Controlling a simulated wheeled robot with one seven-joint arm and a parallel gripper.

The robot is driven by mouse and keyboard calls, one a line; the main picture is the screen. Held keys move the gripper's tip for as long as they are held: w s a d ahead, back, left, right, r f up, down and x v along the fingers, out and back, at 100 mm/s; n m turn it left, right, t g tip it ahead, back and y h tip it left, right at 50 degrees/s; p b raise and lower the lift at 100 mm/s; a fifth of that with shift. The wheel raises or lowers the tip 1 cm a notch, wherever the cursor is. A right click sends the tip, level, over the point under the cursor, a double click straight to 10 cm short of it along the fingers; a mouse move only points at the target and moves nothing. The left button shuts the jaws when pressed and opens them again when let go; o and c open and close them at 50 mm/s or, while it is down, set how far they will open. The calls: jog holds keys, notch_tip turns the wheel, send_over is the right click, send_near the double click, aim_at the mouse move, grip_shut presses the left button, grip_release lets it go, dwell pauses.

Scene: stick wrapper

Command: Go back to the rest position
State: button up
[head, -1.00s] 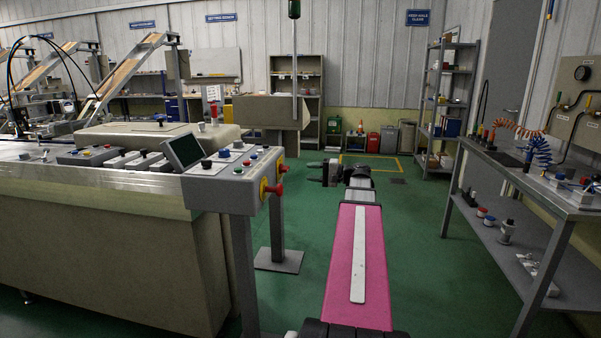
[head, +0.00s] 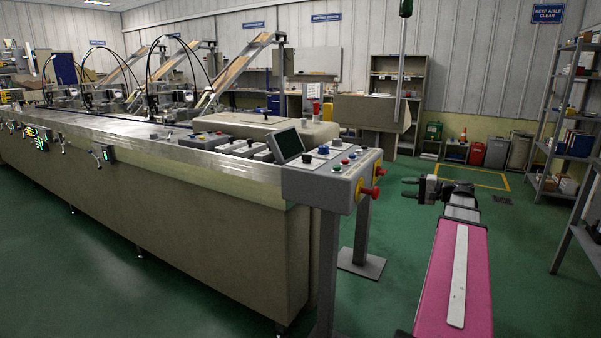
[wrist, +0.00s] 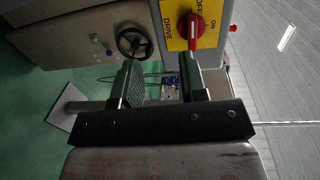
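My gripper (head: 411,189) is at the end of my pink arm in the head view, over the green floor to the right of the machine's control panel (head: 335,180). In the wrist view my gripper (wrist: 158,78) shows two fingers apart with nothing between them. Behind the fingers is a red rotary switch (wrist: 194,28) on a yellow plate marked DRIVE, OFF and ON. The gripper looks apart from the switch and the panel.
The long wrapper machine (head: 200,210) fills the left and middle. A metal post (head: 361,245) stands below the panel. Shelving (head: 570,120) is at the right. Green floor (head: 540,270) is clear around my arm.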

jog(key=s+a+f+n+g+h, duration=0.15)
jog(key=a+f+g+h, duration=0.35)
jog(key=a+f, duration=1.15)
jog(key=s+a+f+n+g+h, duration=0.2)
jog(key=s+a+f+h, duration=0.2)
jog(key=f, duration=0.4)
jog(key=s+a+f+n+g+h, duration=0.2)
jog(key=s+a+f+n+h, duration=0.1)
jog(key=s+f, duration=0.4)
jog(key=shift+a+f+h, duration=0.8)
jog(key=shift+f+h, duration=0.15)
jog(key=shift+h, duration=0.05)
